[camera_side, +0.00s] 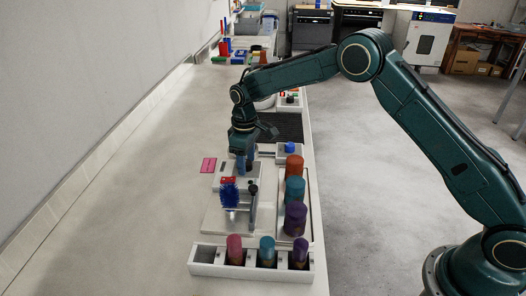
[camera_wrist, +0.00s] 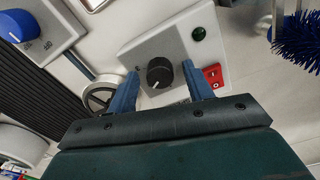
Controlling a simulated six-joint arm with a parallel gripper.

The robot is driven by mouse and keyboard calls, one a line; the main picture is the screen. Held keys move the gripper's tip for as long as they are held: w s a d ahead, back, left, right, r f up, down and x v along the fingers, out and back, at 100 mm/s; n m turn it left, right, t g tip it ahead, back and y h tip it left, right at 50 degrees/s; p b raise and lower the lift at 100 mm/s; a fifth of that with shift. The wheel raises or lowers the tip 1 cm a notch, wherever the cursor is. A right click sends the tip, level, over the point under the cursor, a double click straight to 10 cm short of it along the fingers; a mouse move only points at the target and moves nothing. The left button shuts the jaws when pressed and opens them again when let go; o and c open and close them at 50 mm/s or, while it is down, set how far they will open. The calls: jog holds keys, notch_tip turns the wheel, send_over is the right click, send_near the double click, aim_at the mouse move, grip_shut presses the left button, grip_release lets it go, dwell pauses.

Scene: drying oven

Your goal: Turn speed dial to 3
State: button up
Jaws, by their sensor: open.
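The speed dial, a black round knob (camera_wrist: 160,72), sits on a light grey control box (camera_wrist: 198,18) in the wrist view. My gripper (camera_wrist: 162,86) is open, with its blue fingers on either side of the knob and visible gaps between them and it. In the side view my gripper (camera_side: 243,168) points down over the grey box, and the knob cannot be made out there.
A red switch (camera_wrist: 212,75) and a dark green lamp (camera_wrist: 198,34) are beside the knob. A blue bristle brush (camera_wrist: 298,42) stands close by on the right. A blue knob (camera_wrist: 18,25) is at upper left. Several coloured cylinders (camera_side: 295,190) stand right of my gripper in the side view.

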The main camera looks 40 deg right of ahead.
jog(key=shift+c, duration=0.4)
jog(key=c, duration=0.9)
jog(key=shift+m, duration=0.4)
jog(key=m, duration=1.1)
jog(key=o, duration=1)
